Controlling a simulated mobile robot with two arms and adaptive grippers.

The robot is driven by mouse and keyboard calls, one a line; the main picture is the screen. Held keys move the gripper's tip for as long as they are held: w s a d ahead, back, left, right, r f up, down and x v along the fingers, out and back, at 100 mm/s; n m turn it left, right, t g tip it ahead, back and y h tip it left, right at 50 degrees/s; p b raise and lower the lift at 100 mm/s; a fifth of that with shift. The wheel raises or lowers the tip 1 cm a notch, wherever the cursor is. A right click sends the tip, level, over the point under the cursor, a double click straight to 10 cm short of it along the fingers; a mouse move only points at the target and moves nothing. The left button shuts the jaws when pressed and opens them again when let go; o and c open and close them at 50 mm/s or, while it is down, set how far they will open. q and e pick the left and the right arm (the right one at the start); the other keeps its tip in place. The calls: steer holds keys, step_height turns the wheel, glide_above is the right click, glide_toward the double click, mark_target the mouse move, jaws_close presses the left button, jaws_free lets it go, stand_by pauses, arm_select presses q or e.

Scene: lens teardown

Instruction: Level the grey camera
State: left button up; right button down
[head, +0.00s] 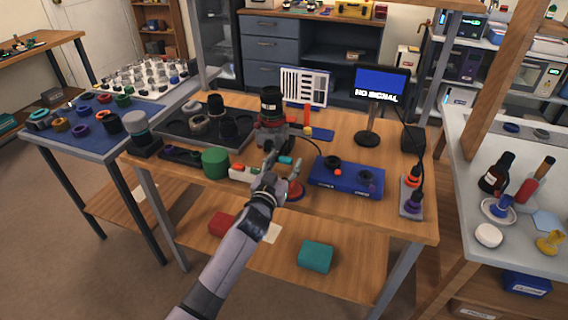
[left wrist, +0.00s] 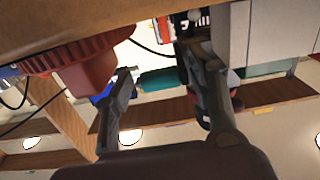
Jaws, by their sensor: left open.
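What looks like the grey camera (head: 270,137) stands on the wooden workbench with a black lens (head: 271,103) pointing up from it. Its lower part is partly hidden behind my left gripper, and I cannot tell whether it is level. My left gripper (head: 283,163) is open just in front of it, by a small teal handle and a red round part (head: 295,190). In the left wrist view, the open fingers (left wrist: 158,70) have a teal cylinder (left wrist: 160,79) showing between them. A red ribbed knob (left wrist: 78,55) is beside the left finger. I cannot tell contact.
A blue box (head: 345,177) with knobs sits right of the gripper. A green cylinder (head: 215,162) stands left. A monitor (head: 381,84) reading "NO SIGNAL" and a striped chart (head: 304,86) stand behind. A dark tray (head: 180,134) holds lens parts.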

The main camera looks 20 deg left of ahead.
arm_select(q)
steer(key=shift+c, duration=0.3)
steer(key=c, duration=0.5)
jaws_close()
steer(key=shift+d, duration=0.1)
